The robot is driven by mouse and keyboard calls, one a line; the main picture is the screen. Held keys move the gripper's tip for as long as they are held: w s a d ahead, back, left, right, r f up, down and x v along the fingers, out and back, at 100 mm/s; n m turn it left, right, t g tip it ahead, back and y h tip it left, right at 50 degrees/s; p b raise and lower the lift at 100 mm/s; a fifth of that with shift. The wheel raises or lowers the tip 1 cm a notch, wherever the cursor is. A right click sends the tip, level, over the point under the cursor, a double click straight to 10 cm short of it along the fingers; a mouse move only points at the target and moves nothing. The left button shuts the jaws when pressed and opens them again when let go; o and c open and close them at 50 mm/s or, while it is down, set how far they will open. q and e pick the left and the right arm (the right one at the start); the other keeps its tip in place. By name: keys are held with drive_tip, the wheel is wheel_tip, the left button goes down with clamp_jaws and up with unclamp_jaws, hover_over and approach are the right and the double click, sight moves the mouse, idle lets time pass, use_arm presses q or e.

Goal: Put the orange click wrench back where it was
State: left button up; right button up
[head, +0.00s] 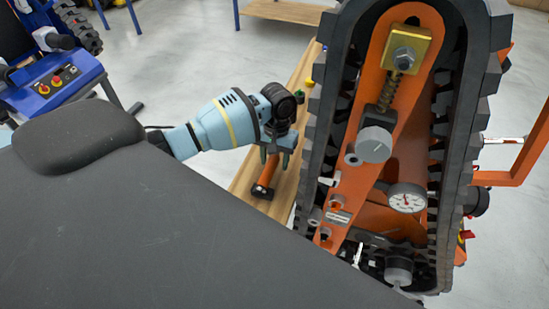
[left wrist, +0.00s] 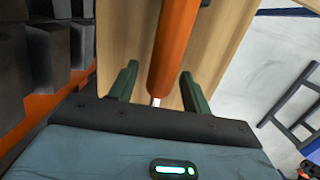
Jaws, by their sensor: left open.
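The orange click wrench (head: 267,173) shows as an orange handle with a dark end, over the light wooden bench top (head: 245,180) beside the tracked carrier. In the left wrist view the orange handle (left wrist: 175,45) runs down the picture between my two green fingers. My left gripper (head: 274,160) is open, pointing down above the handle. In the left wrist view its fingers (left wrist: 159,72) stand either side of the handle, with gaps showing. The far end of the wrench is cut off by the wrist picture's edge. My right gripper is not in view.
The tracked carrier (head: 375,135), with black treads and an orange frame, stands close to the right of my left gripper. A gauge (head: 407,197) and grey knob (head: 374,144) stick out from it. A blue machine (head: 60,85) stands at the left. Small green and yellow items (head: 309,84) lie farther along the bench.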

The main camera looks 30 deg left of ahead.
use_arm(q)
wheel_tip(320, 180, up, 12)
drive_tip(key=w+p, duration=0.1)
drive_tip(key=shift+w+a, duration=0.15)
drive_tip(key=shift+w, duration=0.05)
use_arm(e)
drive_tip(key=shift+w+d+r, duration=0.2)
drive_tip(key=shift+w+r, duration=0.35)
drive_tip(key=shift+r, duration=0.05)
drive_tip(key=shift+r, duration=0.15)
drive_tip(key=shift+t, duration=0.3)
